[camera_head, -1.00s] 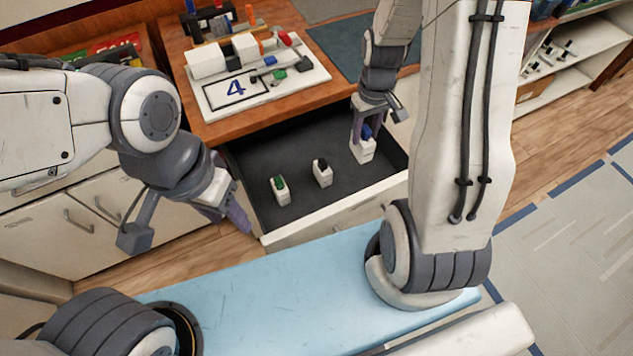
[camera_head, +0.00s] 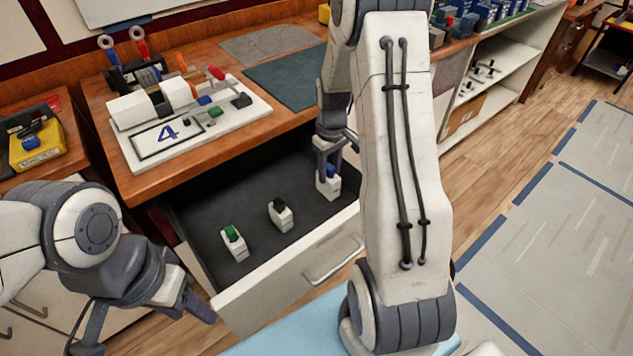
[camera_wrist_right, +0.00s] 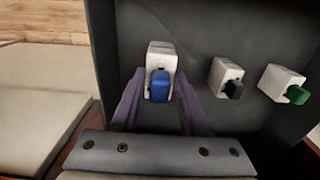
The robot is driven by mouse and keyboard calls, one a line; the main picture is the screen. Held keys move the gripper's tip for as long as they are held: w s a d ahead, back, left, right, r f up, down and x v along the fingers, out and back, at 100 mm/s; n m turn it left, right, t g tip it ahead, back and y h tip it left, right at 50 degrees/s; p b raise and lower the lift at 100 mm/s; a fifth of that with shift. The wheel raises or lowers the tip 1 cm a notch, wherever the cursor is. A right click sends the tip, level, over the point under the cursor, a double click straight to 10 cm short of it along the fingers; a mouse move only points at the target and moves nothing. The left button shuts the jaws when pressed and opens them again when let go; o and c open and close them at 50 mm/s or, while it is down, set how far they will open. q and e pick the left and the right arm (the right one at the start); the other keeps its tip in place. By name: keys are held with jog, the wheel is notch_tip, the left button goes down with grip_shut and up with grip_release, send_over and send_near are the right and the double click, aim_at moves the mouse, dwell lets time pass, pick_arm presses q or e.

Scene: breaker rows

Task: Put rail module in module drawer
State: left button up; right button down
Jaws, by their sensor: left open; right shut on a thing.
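The module drawer (camera_head: 190,196) is pulled open under the wooden bench and has a dark floor. My right gripper (camera_head: 328,174) reaches down into its right end and is shut on a white rail module with a blue lever (camera_head: 327,187). In the right wrist view the blue-lever module (camera_wrist_right: 160,70) stands between the purple fingers, upright, at or close to the drawer floor. A module with a black lever (camera_head: 280,216) and one with a green lever (camera_head: 233,244) stand in the drawer to its left. My left gripper (camera_head: 195,308) is open and empty outside the drawer's front left.
A white board (camera_head: 245,112) marked 4, with modules and coloured parts, lies on the bench above the drawer. A dark mat (camera_head: 285,80) lies beside it. A yellow box (camera_head: 38,145) is at far left. White shelves (camera_head: 495,60) stand at right.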

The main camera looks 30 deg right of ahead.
jog(key=w+f, duration=0.2)
jog(key=w, duration=0.1)
jog(key=shift+w+a, duration=0.1)
jog(key=shift+w, duration=0.1)
jog(key=shift+f, duration=2.05)
jog(key=shift+c, duration=2.1)
grip_release()
jog(key=shift+f, duration=0.15)
